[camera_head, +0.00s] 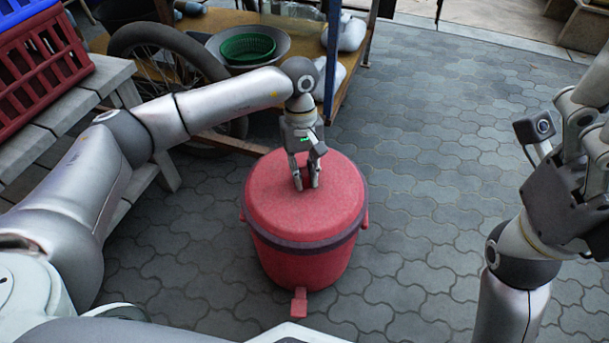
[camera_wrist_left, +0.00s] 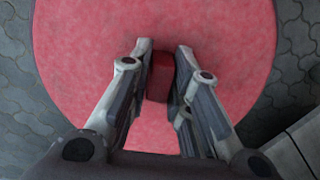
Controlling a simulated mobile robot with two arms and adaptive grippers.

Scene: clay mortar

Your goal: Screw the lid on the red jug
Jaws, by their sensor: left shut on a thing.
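The red jug (camera_head: 300,262) stands upright on the paving in the middle of the head view, with a small spout at its front base. Its round red lid (camera_head: 270,208) sits on top, above a dark band around the rim. My left gripper (camera_head: 306,187) reaches down from above and is shut on the lid's handle, a dark red block (camera_wrist_left: 159,78) at the lid's middle in the left wrist view. The fingers hide part of the handle. My right gripper is at the right edge, raised away from the jug, and its fingertips cannot be made out.
A grey bench (camera_head: 62,112) with red and blue crates (camera_head: 40,70) stands at the left. Behind the jug are a bicycle wheel (camera_head: 165,70) and a wooden shelf with a green basket (camera_head: 247,48) in a bowl. The paving (camera_head: 430,190) right of the jug is clear.

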